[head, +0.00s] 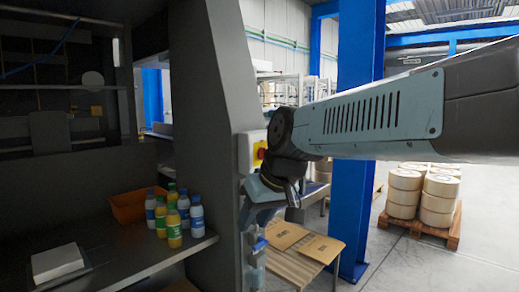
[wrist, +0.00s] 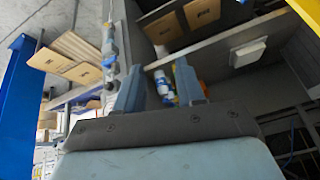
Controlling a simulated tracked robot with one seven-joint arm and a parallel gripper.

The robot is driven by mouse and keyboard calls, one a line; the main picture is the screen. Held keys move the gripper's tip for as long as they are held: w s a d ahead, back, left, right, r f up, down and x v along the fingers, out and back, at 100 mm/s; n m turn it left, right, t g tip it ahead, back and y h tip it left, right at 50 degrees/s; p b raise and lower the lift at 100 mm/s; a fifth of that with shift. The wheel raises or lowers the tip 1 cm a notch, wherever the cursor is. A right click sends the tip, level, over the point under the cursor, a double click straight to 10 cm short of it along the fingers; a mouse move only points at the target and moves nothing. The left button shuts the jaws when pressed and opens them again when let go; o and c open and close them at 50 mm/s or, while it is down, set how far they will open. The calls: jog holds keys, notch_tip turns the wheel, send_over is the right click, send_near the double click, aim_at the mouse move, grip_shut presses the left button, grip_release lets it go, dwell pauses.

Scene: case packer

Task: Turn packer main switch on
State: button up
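The packer main switch (head: 258,153) is a red knob on a yellow plate, on a pale box (head: 244,151) fixed to the dark machine column. My arm hides its right part, so I cannot tell the knob's position. I cannot make out the switch in the wrist view. My gripper (head: 252,217) is in front of the column, below the switch box in the head view, with no visible contact on the switch. In the wrist view its two fingers (wrist: 160,88) stand apart with nothing seen held between them.
The dark column (head: 205,90) stands close to my gripper. A blue fitting (head: 260,244) sits lower on it. Left, a shelf holds several bottles (head: 174,226), an orange bin (head: 128,206) and a white box (head: 57,262). A table with cardboard (head: 321,248) and a blue post (head: 357,130) stand right.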

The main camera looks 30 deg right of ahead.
jog(key=w+d+r+n+t+y, duration=0.1)
jog(key=w+d+r+t, duration=0.1)
jog(key=w+d+r, duration=0.35)
jog(key=w+d+r+n+t+y, duration=0.1)
jog(key=w+d+r+t, duration=0.2)
jog(key=w+d, duration=0.6)
jog(key=w+d+r+n+t+y, duration=0.15)
jog(key=w+d+r, duration=0.25)
jog(key=d, duration=0.6)
jog(key=d+x, duration=0.1)
jog(key=x, duration=1.2)
jog(key=shift+w+t+h, duration=0.35)
jog(key=shift+t, duration=0.1)
jog(key=shift+r, duration=0.15)
jog(key=shift+s, duration=0.1)
grip_shut()
